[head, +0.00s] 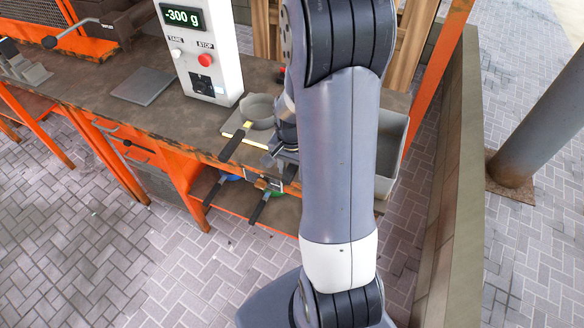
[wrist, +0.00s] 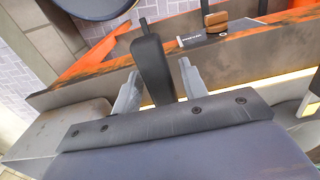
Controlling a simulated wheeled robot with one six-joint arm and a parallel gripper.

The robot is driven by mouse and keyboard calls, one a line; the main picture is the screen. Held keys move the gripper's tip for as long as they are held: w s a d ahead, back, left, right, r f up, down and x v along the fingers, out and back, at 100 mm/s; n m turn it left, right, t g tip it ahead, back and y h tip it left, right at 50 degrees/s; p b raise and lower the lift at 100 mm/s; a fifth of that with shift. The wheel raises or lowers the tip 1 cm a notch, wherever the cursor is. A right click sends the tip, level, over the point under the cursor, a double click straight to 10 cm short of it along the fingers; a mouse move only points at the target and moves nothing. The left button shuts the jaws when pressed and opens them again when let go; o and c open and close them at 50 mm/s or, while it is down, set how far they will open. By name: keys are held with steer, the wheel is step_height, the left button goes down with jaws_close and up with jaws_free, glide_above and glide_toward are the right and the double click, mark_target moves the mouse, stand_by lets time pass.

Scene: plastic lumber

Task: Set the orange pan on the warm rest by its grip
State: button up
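My gripper (wrist: 160,88) has its two fingers on either side of a dark handle (wrist: 152,62), close against it. The handle sticks out past the fingertips, towards the bench's front edge. The pan body on this handle is hidden behind my gripper and arm, and no orange pan shows. In the head view my gripper (head: 284,150) is over the bench's front edge, partly hidden by my arm. The probable warm rest (head: 235,130), a pale slab with glowing yellow parts, lies just left of it. A grey ring-shaped piece (head: 257,110) and another dark handle (head: 233,145) are there.
A white scale (head: 207,60) reading -300 g stands behind the rest. A grey bin (head: 391,150) is to the right of my arm. Dark handles (head: 262,205) stick out from the lower shelf. A flat grey plate (head: 142,86) lies at left, with bare bench around it.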

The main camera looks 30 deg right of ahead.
steer(key=shift+o, duration=0.7)
step_height(320, 180, up, 11)
steer(key=shift+f, duration=0.1)
step_height(320, 180, down, 10)
steer(key=shift+f, duration=0.2)
steer(key=shift+r+p, duration=0.6)
steer(key=shift+p, duration=0.15)
steer(key=shift+s+a+r+p, duration=0.1)
steer(key=shift+a+r+p, duration=0.05)
steer(key=shift+r+p, duration=0.3)
steer(key=shift+f, duration=0.1)
